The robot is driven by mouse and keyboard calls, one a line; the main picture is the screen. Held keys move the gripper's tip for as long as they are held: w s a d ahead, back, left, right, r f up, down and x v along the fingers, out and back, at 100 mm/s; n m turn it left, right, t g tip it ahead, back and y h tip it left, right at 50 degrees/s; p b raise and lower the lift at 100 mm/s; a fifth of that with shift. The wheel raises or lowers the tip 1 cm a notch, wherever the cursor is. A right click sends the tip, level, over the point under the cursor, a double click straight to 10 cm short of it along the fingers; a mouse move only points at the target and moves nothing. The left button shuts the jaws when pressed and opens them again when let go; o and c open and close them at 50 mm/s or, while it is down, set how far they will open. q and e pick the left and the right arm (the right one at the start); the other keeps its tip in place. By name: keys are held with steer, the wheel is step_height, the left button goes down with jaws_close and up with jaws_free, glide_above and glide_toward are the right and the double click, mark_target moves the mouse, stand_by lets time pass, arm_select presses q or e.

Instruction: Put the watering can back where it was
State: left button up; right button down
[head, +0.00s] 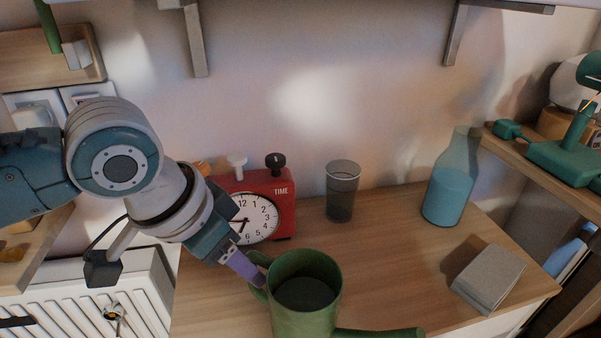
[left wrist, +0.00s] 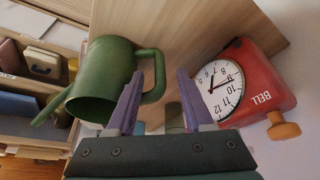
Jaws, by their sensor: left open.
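The green watering can (head: 307,312) stands upright on the wooden tabletop (head: 395,250), with its spout toward the lower right and its handle on the left. Its lower part is cut off by the frame edge. My left gripper (head: 246,268) comes in from the left at the handle. The can also shows in the left wrist view (left wrist: 103,75), where the open purple fingers of the left gripper (left wrist: 158,85) are on either side of the handle. I cannot tell whether a finger touches it. My right gripper is not in view.
A red alarm clock (head: 282,205) stands right behind the left gripper. A clear glass (head: 342,190), a blue bottle (head: 450,190) and a grey block (head: 489,277) stand farther along the tabletop. A shelf with a teal object (head: 570,155) is at the right.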

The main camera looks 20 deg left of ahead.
arm_select(q)
steer(key=d+p+v, duration=0.1)
steer(key=v, duration=0.4)
steer(key=s+d, duration=0.4)
steer(key=s, duration=0.4)
steer(key=s+a+n+y, duration=0.1)
steer(key=s+a, duration=0.3)
steer(key=s, duration=0.4)
steer(key=shift+r+n+g, duration=0.25)
steer(key=shift+n+g, duration=0.05)
steer(key=shift+n, duration=0.3)
steer(key=shift+r+p, duration=0.15)
steer(key=shift+p, duration=0.15)
step_height(320, 180, up, 52)
steer(key=p, duration=5.1)
steer(key=shift+f+p, duration=0.2)
steer(key=shift+p, duration=0.15)
steer(key=shift+d, duration=0.1)
